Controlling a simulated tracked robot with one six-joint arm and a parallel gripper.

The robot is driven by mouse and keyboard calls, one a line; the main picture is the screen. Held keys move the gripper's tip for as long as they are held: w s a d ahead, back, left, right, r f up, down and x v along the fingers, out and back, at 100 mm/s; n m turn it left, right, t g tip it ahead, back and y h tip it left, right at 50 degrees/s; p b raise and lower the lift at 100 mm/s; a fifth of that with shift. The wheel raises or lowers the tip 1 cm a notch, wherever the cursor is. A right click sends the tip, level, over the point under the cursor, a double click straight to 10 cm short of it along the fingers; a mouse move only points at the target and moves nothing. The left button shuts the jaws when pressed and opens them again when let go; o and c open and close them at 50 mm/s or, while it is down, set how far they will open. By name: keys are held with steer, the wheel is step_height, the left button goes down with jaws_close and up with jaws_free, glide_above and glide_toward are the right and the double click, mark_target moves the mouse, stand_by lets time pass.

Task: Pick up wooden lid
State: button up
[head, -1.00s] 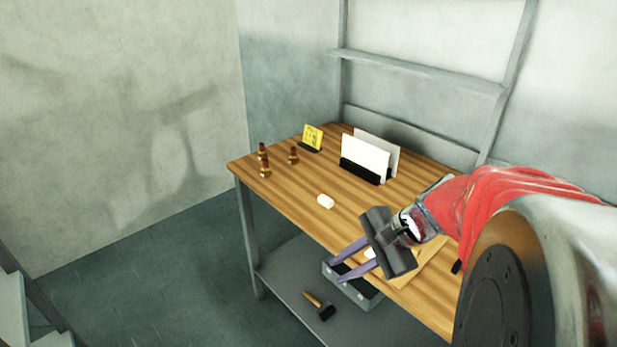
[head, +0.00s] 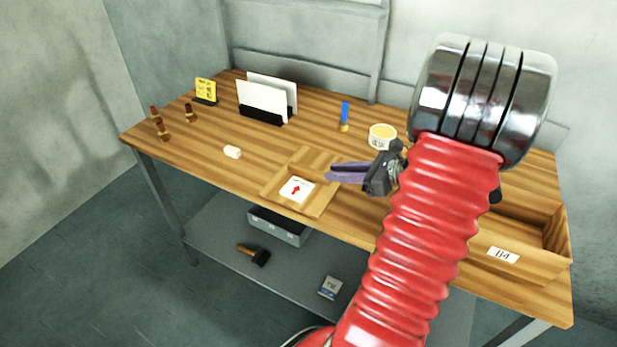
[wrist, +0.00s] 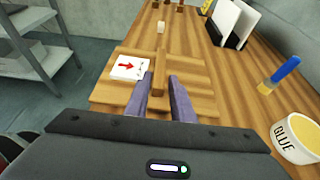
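The wooden lid (head: 320,202) is a flat square board with a raised bar handle and a white label with a red arrow. It lies on the workbench (head: 220,180) near the front edge. In the wrist view the lid (wrist: 203,78) is straight ahead, with its bar handle (wrist: 160,72) lined up with the gap between my fingers. My gripper (head: 332,172) is at the lid's right side in the head view. In the wrist view my gripper (wrist: 160,82) is open, its purple fingers apart. Whether they touch the bar is unclear.
An open wooden box (head: 553,232) labelled B4 stands at the bench's right. A white block (head: 232,152) lies left of the lid. A grey bin (head: 280,227) and mallet (head: 255,255) are on the lower shelf.

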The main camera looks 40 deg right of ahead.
mark_target(314, 171)
steer(key=shift+x, duration=1.2)
steer(key=shift+x, duration=2.65)
steer(key=shift+d, duration=0.1)
steer(key=shift+c, duration=0.2)
jaws_close()
